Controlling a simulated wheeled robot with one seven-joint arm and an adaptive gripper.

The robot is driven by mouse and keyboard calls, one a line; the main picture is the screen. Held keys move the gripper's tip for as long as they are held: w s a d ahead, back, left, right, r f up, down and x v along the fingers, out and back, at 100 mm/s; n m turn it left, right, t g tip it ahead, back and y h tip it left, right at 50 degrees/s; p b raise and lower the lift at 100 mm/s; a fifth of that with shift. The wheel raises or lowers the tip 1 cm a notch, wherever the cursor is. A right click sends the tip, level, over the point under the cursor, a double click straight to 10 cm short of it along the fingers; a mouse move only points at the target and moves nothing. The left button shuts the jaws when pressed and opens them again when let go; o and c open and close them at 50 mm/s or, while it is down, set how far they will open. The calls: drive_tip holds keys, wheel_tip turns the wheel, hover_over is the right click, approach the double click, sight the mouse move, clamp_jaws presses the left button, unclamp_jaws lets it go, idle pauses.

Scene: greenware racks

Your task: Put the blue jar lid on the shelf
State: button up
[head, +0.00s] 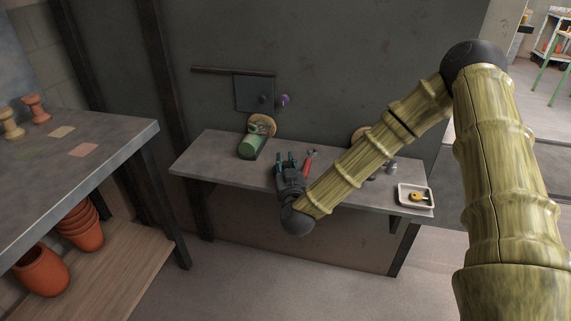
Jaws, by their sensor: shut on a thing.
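My gripper (287,160) is over the middle of the grey wall shelf (215,155), with its fingers toward the wall. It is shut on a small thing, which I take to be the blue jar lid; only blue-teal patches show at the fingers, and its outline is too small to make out. I cannot tell whether the thing touches the shelf top. The wrist hides part of the shelf's front edge.
A green cylinder (251,145) lies left of my gripper, by a round tan disc (262,124). A red-handled tool (310,158) lies close to its right. A white tray (402,202) sits at the shelf's right end. A worktable (110,130) stands at left.

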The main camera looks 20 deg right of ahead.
drive_tip(key=o, duration=0.6)
drive_tip(key=shift+f, duration=0.15)
drive_tip(key=shift+c, duration=0.2)
